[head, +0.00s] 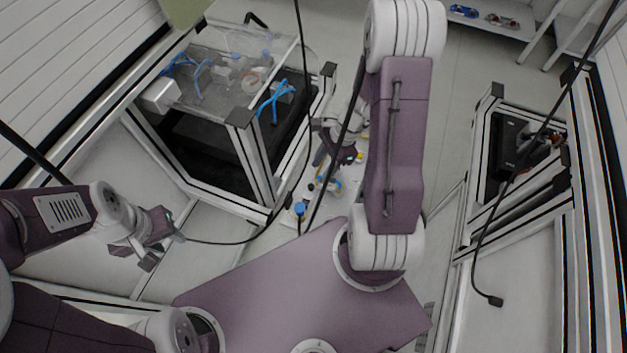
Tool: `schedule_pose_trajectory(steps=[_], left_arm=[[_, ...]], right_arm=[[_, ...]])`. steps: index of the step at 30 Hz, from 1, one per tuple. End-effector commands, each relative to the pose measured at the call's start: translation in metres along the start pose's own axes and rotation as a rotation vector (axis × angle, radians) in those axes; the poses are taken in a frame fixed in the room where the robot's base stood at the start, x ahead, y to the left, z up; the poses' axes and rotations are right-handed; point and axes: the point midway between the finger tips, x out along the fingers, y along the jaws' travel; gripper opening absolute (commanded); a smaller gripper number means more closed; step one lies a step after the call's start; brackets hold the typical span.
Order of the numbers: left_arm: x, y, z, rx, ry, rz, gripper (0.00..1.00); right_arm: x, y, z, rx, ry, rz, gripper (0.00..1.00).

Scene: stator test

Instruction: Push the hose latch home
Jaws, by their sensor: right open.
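I cannot clearly make out a hose latch in the head view. Blue hoses (275,99) lie on the clear-topped bench unit (215,95) at the upper left. My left gripper (163,252) is at the lower left, below and apart from that unit, with its fingers apart and nothing seen between them. My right gripper (336,164) is past the unit's right corner, above a white surface with small parts. It is open; my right arm and a dark cable partly cover it.
Small blue-capped parts (300,208) stand near the white surface's front. A framed station with a black device (507,145) is at the right. A black cable ends in a plug (495,300) there. Other dark cables cross the view. The grey floor (455,125) is open between stations.

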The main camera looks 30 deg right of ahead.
Motion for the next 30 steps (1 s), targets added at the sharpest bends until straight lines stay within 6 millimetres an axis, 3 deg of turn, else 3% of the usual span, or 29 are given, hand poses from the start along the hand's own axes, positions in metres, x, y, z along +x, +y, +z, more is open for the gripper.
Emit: schedule_pose_trajectory(steps=[3,9,20,24,30], left_arm=[[0.012,0.000,0.001,0.000,0.000,0.000,0.36],[0.023,0.000,0.002,0.000,0.000,0.000,0.36],[0.023,0.000,0.002,0.000,0.000,0.000,0.36],[0.023,0.000,0.002,0.000,0.000,0.000,0.36],[0.023,0.000,0.002,0.000,0.000,0.000,0.36]], right_arm=[[0.031,0.002,-0.001,0.001,-0.001,0.006,0.42],[0.063,0.000,-0.001,0.000,0.000,0.002,0.42],[0.069,0.000,0.000,-0.001,0.001,0.000,0.42],[0.069,0.000,0.000,-0.001,0.001,0.000,0.03],[0.069,0.000,0.000,-0.001,0.001,0.000,0.00]])
